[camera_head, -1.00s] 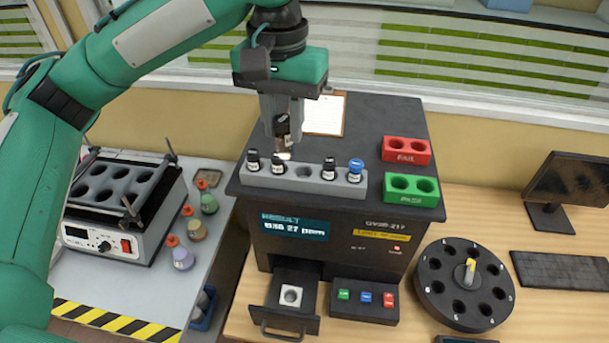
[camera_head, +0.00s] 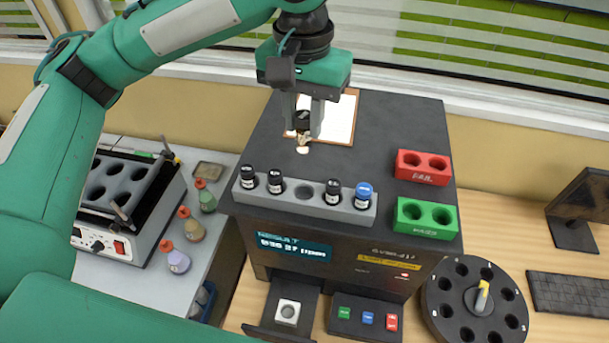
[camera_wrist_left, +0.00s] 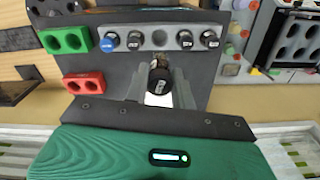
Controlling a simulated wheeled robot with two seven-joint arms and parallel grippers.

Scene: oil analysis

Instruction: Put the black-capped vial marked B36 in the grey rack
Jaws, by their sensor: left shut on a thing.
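My left gripper (camera_head: 308,128) is shut on a black-capped vial (camera_head: 303,143) and holds it above the black analyzer top, behind the grey rack. The vial's black cap shows between the fingers in the left wrist view (camera_wrist_left: 159,82); its marking cannot be read. The grey rack (camera_head: 305,211) stands on the front of the analyzer top. It holds black-capped vials and a blue-capped vial (camera_head: 363,193) at its right end. Its middle hole (camera_head: 304,193) is empty. The analyzer display (camera_head: 292,247) appears to show B36 27 ppm. My right gripper is not in view.
A red FAIL rack (camera_head: 422,166) and a green rack (camera_head: 427,217) stand right of the grey rack, both with empty holes. A clipboard (camera_head: 342,118) lies behind the gripper. The analyzer drawer (camera_head: 287,313) is open in front. A black carousel (camera_head: 452,312) stands at right.

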